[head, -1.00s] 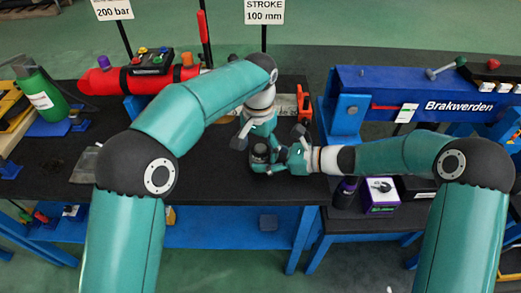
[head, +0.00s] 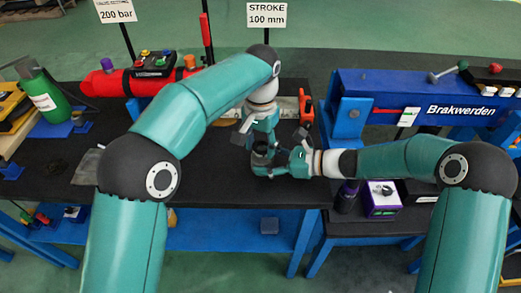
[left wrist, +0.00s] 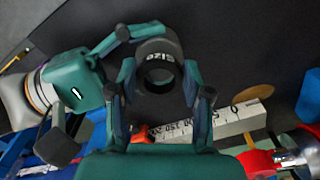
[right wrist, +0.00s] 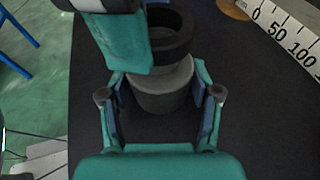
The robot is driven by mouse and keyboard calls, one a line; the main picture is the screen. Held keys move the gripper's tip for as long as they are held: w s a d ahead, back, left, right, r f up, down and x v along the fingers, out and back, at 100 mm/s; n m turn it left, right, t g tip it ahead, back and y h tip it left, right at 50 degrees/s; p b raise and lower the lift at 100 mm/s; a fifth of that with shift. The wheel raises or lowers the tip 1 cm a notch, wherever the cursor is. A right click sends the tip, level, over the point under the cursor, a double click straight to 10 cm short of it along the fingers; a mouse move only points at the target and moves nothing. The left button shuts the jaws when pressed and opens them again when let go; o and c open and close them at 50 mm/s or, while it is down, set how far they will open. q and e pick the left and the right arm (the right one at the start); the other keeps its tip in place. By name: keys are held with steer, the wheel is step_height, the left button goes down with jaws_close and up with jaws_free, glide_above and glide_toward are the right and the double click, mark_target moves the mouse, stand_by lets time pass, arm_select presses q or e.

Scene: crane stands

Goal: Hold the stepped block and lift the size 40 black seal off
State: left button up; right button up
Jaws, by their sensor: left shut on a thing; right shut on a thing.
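The grey stepped block (right wrist: 165,92) stands on the black bench top. My right gripper (right wrist: 160,105) is shut on its wide lower part, one finger on each side. The black seal (left wrist: 158,50) is a thick ring; the word SIZE reads on it, its number does not. My left gripper (left wrist: 157,85) is shut on the seal from above. In the head view both grippers (head: 262,140) (head: 280,163) meet closely.
A white scale bar (left wrist: 215,122) and a tan disc (left wrist: 246,94) lie close to the grippers. A red cylinder (head: 112,82) with a button box is at the back left. A blue beam (head: 430,98) is on the right. The bench between is mostly clear.

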arm_select(q)
step_height(320, 180, up, 8)
steer(key=shift+f, duration=0.15)
stand_by(0.3)
arm_select(e)
steer(key=o, duration=1.1)
steer(key=shift+o, duration=0.2)
steer(key=shift+d, duration=0.15)
steer(key=v, duration=1)
steer(key=shift+s+d+r, duration=0.1)
steer(key=shift+s+d, duration=0.05)
steer(key=shift+d, duration=0.15)
steer(key=shift+s+d+r, duration=0.15)
steer(key=shift+d, duration=0.3)
